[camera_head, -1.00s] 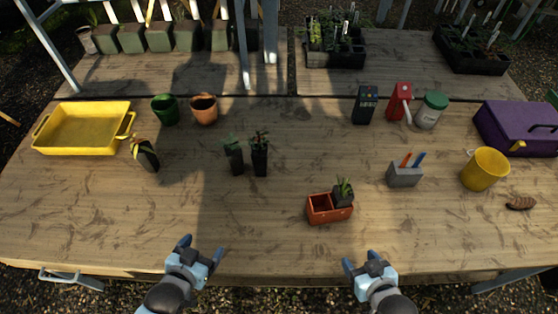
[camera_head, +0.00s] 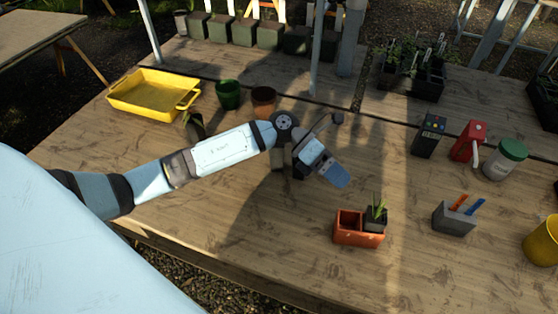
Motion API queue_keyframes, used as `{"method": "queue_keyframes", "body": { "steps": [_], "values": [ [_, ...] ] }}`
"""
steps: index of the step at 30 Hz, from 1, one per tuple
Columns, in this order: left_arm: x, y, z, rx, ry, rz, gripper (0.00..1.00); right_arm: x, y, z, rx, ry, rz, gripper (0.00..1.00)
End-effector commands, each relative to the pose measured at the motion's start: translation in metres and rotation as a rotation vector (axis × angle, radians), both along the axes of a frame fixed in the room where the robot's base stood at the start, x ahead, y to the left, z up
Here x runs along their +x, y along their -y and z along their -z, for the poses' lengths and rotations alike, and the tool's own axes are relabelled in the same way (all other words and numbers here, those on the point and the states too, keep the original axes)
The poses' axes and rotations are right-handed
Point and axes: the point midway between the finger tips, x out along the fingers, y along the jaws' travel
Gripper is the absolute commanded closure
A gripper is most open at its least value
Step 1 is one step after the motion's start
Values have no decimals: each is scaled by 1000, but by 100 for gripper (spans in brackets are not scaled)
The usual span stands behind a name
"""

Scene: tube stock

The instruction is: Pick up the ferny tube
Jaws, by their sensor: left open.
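My left gripper (camera_head: 337,148) is open above the middle of the table, its jaws pointing right. Below and behind its wrist, parts of dark tubes (camera_head: 278,159) show; the arm hides their plants, so I cannot tell which is ferny. Another dark tube (camera_head: 195,126) stands further left, partly behind my forearm. A black tube with spiky upright leaves (camera_head: 376,217) sits in the right compartment of an orange two-part planter (camera_head: 350,238); the left compartment is empty. My right gripper is out of view.
A yellow tray (camera_head: 150,101), green pot (camera_head: 228,94) and terracotta pot (camera_head: 263,101) stand at the back left. A black box (camera_head: 428,137), red dispenser (camera_head: 467,142), lidded jar (camera_head: 505,160) and grey holder (camera_head: 453,219) stand right. Wood right of the gripper is clear.

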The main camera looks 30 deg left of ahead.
Motion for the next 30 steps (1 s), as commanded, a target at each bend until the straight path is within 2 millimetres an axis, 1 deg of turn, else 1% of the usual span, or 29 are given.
{"method": "queue_keyframes", "body": {
  "steps": [1, 2, 3, 5, 6, 9, 12, 15, 17, 20, 24, 27, 30],
  "values": [
    [16, -24, 9, 161, 77, 61, 17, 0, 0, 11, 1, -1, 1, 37],
    [23, -39, 12, 261, 114, 96, 17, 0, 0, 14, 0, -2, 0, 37],
    [34, -61, 15, 392, 153, 137, 17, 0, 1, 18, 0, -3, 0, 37],
    [50, -96, 14, 582, 195, 180, 17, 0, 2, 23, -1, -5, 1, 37],
    [59, -119, 10, 698, 212, 199, 17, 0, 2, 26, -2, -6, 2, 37],
    [77, -169, -4, 932, 223, 220, 17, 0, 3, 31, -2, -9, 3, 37],
    [86, -202, -18, 1082, 215, 223, 17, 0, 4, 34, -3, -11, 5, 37],
    [90, -218, -24, 1151, 205, 220, 17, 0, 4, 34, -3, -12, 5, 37],
    [90, -221, -20, 1164, 201, 222, 17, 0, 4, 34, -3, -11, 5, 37],
    [89, -220, -3, 1164, 197, 222, 17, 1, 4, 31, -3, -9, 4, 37],
    [89, -220, 25, 1162, 198, 222, 17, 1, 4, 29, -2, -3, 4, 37],
    [89, -220, 42, 1162, 200, 221, 17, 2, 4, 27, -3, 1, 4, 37],
    [89, -220, 53, 1161, 202, 222, 17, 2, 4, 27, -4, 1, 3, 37]
  ]
}}
